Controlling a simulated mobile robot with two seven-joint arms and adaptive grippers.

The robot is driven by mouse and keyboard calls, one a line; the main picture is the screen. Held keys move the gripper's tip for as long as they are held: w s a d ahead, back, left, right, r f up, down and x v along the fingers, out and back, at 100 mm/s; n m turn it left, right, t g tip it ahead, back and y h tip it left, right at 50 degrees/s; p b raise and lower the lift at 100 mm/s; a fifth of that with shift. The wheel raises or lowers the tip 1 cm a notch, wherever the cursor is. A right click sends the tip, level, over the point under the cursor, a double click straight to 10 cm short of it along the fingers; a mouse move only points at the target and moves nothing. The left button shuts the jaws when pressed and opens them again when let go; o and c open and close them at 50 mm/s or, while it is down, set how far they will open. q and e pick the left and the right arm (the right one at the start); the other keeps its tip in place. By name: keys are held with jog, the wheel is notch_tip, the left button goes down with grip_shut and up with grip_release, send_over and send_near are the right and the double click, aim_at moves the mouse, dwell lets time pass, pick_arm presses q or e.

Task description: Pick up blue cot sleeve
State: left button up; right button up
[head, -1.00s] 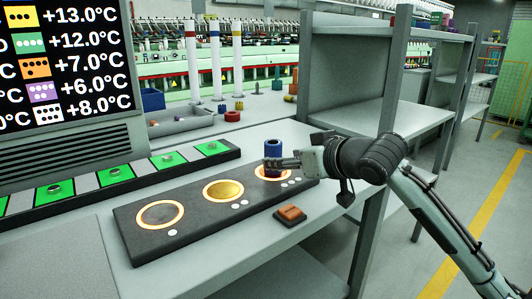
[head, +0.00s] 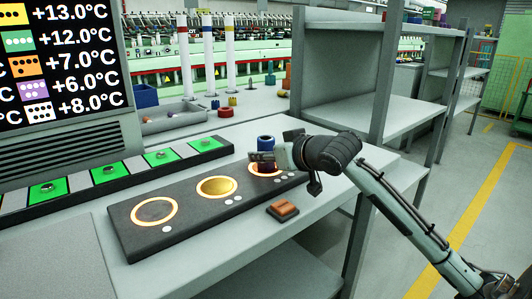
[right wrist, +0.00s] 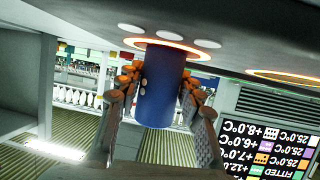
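The blue cot sleeve (head: 265,142) stands upright on the right-hand glowing ring of the dark three-ring panel (head: 150,240). My right gripper (head: 262,157) reaches in from the right at the sleeve and hides its lower part. In the right wrist view, which is upside down, the sleeve (right wrist: 162,88) sits between the two fingers of the gripper (right wrist: 160,100), with small gaps visible beside it. The fingers look open around it. The sleeve's base is at the orange ring. My left gripper is not in view.
An orange-brown block on a dark base (head: 283,209) lies in front of the panel. Behind are a strip with green pads (head: 110,172), a grey tray (head: 170,123) and a temperature screen (head: 60,60). Grey shelving (head: 340,60) stands at right.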

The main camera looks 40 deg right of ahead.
grip_shut()
